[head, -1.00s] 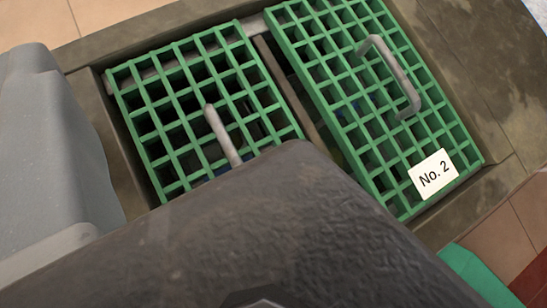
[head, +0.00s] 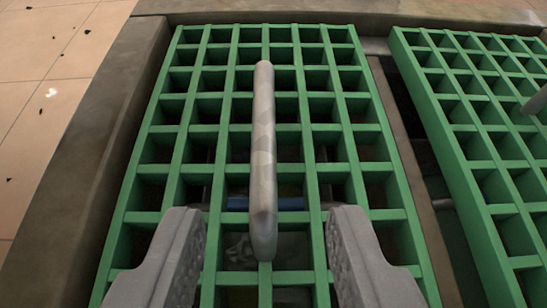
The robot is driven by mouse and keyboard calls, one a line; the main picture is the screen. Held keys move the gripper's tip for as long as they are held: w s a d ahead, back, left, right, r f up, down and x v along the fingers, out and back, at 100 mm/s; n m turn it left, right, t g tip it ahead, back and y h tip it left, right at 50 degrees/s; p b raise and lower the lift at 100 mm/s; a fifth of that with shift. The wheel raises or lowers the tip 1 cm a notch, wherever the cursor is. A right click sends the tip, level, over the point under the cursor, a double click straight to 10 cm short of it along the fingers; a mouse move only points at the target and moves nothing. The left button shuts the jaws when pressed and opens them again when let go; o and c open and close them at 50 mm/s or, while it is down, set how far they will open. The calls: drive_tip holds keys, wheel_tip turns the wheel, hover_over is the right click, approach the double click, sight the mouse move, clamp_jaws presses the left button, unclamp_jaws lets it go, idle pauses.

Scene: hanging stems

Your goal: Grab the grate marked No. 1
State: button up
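A green grate (head: 306,128) with a grey bar handle (head: 263,150) fills the middle of the head view. It lies in a stone-like frame. No label shows on the part of it in view, and its near end is cut off. My gripper (head: 268,222) is open, with one grey finger on each side of the handle's near end. Both fingers are apart from the handle. A second green grate (head: 450,150) is partly in view at the right, with part of its handle (head: 537,101) at the picture's edge.
The brown frame edge (head: 95,150) runs along the left and the far side. Tan tiled floor (head: 40,70) with small dark bits lies beyond it at the left. A narrow dark gap and a bar (head: 402,140) separate the two grates.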

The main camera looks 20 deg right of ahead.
sight(269, 153)
drive_tip(key=b+x, duration=0.2)
drive_tip(key=x, duration=0.5)
drive_tip(key=shift+w+f, duration=0.15)
drive_tip(key=shift+f, duration=0.1)
drive_tip(key=shift+w+d+f, duration=0.15)
drive_tip(key=shift+w+d, duration=0.05)
drive_tip(key=shift+w, duration=0.4)
clamp_jaws()
drive_tip(key=shift+s, duration=0.1)
idle(0.7)
